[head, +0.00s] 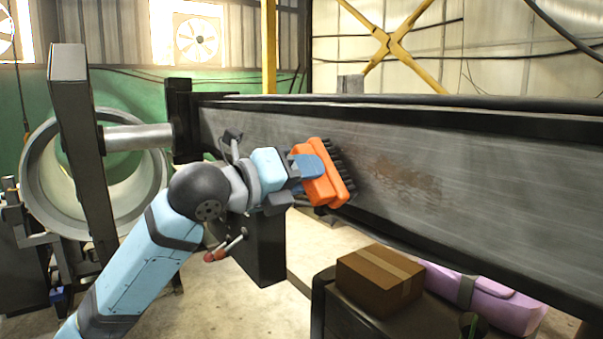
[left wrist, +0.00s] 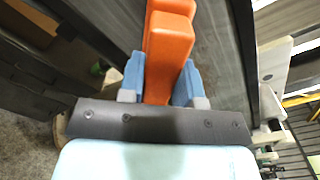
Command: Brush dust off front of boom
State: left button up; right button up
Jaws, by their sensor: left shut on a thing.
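The boom (head: 480,165) is a long dark grey beam running across the head view from the centre to the right edge. A brownish patch of dust (head: 405,182) lies on its front face. My left gripper (head: 307,167) is shut on an orange brush (head: 328,172) with dark bristles. The bristles face the boom's front, just left of the dust patch; I cannot tell whether they touch. The left wrist view shows the brush's orange handle (left wrist: 168,50) between the two blue fingers (left wrist: 160,82). My right gripper is not in view.
A cardboard box (head: 380,280) and a purple case (head: 485,298) sit on a dark surface below the boom. A large pale metal ring (head: 32,180) stands at the left. Yellow bracing (head: 390,42) is behind the boom. Floor shows below my left arm.

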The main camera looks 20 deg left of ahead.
aim_at(322, 188)
pick_arm(q)
jog(key=shift+w+d, duration=0.25)
jog(key=shift+w, duration=0.05)
jog(key=shift+s+d+p, duration=0.8)
jog(key=shift+s+d, duration=0.4)
jog(key=shift+d, duration=0.15)
jog(key=shift+s+d+p, duration=2.8)
jog(key=shift+s+d, duration=2.65)
jog(key=shift+d, duration=1.7)
jog(key=shift+w+a+r+p, duration=0.2)
jog(key=shift+w+a+p, duration=0.1)
jog(key=shift+w+a, duration=2.25)
jog(key=shift+w+a+r+p, duration=0.3)
jog(key=shift+w+a, duration=1.6)
jog(key=shift+a, duration=1.25)
jog(key=shift+w+a+r+p, duration=0.15)
jog(key=shift+w+a+p, duration=0.15)
jog(key=shift+w+a, duration=2.25)
jog(key=shift+s+a+r, duration=0.25)
jog(key=shift+s+r, duration=0.1)
jog(key=shift+r, duration=0.25)
jog(key=s+d, duration=0.6)
jog(key=d, duration=0.2)
jog(key=shift+s+d, duration=0.35)
jog(key=shift+s, duration=0.05)
